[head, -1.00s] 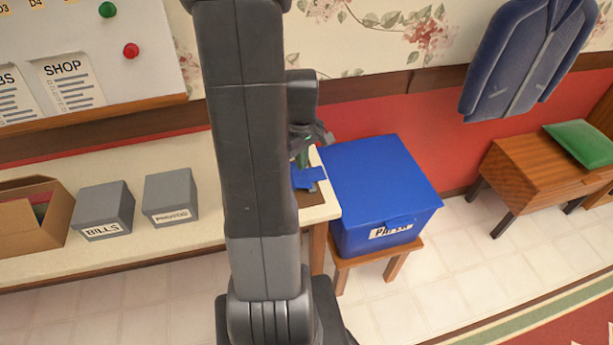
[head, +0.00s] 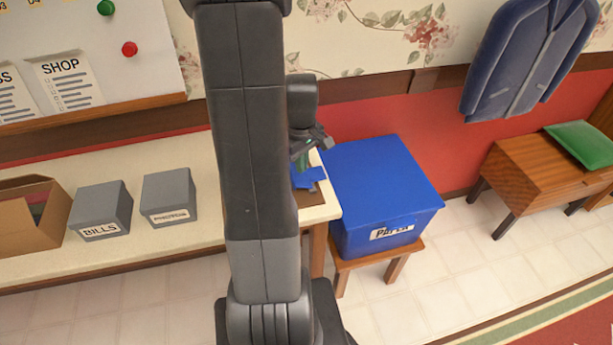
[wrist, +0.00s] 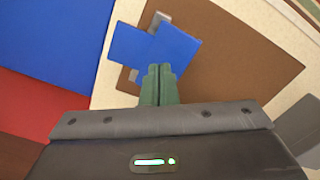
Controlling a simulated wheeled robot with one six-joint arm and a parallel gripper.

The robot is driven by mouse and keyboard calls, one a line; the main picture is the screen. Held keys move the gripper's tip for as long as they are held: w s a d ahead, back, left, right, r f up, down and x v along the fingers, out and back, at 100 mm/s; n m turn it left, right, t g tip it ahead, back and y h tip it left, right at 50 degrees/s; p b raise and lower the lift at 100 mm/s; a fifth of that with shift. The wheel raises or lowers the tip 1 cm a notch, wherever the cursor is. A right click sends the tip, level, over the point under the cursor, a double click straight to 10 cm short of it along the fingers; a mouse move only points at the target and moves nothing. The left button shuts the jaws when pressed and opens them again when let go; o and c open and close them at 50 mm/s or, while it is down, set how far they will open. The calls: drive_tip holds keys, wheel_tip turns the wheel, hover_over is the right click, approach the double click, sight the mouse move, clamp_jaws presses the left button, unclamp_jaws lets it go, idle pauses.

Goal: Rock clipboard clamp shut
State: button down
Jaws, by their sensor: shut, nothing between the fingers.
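The clipboard is a brown board (wrist: 225,75) lying on the cream table, with a blue clamp (wrist: 165,50) at one end. Grey metal bits show at the clamp's edges. In the head view the blue clamp (head: 308,178) and a strip of brown board (head: 312,198) show at the table's right end, partly hidden by my arm. My gripper (wrist: 158,70) has its green fingers together and empty, with the tips over the clamp's near edge. I cannot tell if they touch it. In the head view my gripper (head: 304,160) is just above the clamp.
A blue paper box (head: 380,190) on a small stool stands close to the table's right end. Two grey boxes, one labelled bills (head: 102,212), and a cardboard box (head: 30,218) sit farther left on the table (head: 140,250).

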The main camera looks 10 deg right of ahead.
drive_tip(key=shift+f+b, duration=0.7)
drive_tip(key=shift+f, duration=0.2)
idle(0.4)
drive_tip(key=shift+r+p, duration=2.8)
drive_tip(key=shift+r, duration=0.75)
drive_tip(key=shift+f, duration=0.1)
wheel_tip(320, 180, down, 7)
drive_tip(key=b, duration=0.5)
drive_tip(key=shift+b, duration=0.4)
drive_tip(key=shift+a+r, duration=0.1)
drive_tip(key=shift+r, duration=0.2)
